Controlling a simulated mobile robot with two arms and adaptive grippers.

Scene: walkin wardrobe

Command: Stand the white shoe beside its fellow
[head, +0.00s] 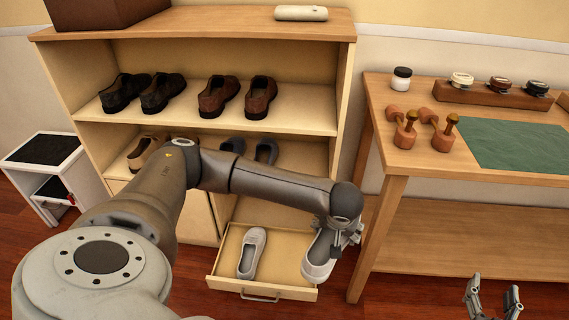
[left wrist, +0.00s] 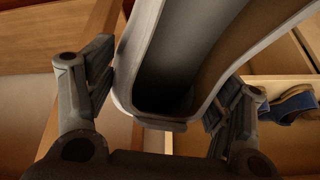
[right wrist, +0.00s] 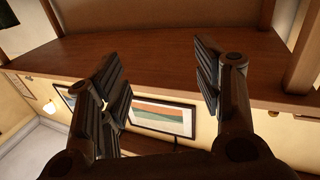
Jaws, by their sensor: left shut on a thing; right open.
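In the left wrist view the shoe (left wrist: 150,105) fills the space between the fingers. My right gripper (head: 492,292) is open and empty, low at the right, away from the shoes.
The shelf unit (head: 215,125) holds black shoes (head: 143,92), brown shoes (head: 238,96) and blue-grey shoes (head: 248,149) above the drawer. A wooden table (head: 392,165) with shoe trees (head: 437,133) and jars stands close to the drawer's right. Bare drawer floor shows right of the lying shoe.

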